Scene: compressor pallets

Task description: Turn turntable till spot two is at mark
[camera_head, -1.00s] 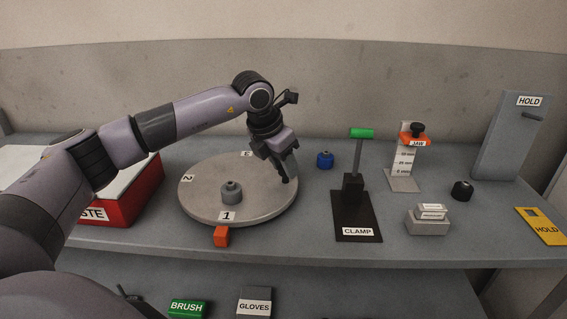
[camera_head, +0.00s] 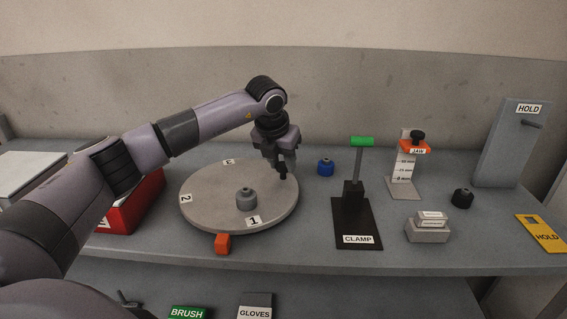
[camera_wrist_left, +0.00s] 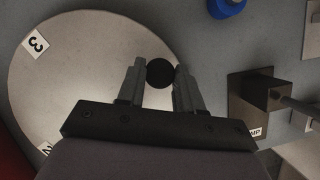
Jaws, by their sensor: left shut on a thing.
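The round grey turntable (camera_head: 215,190) lies on the bench. Its spot 1 label (camera_head: 254,221) is at the front, right of the orange block (camera_head: 222,243) that sits at the rim as the mark. The spot 2 label (camera_head: 186,198) is at the left rim, and the spot 3 label (camera_head: 229,161) is at the back; it also shows in the left wrist view (camera_wrist_left: 35,43). My left gripper (camera_head: 281,172) is at the turntable's right side, shut on a dark round knob (camera_wrist_left: 160,73) that shows between its fingers. My right gripper is out of view.
A grey fitting (camera_head: 246,198) stands on the turntable near spot 1. Right of it are a blue fitting (camera_head: 325,167) and the clamp (camera_head: 353,205) with its green handle. A red bin (camera_head: 140,203) is close on the left, beneath my arm.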

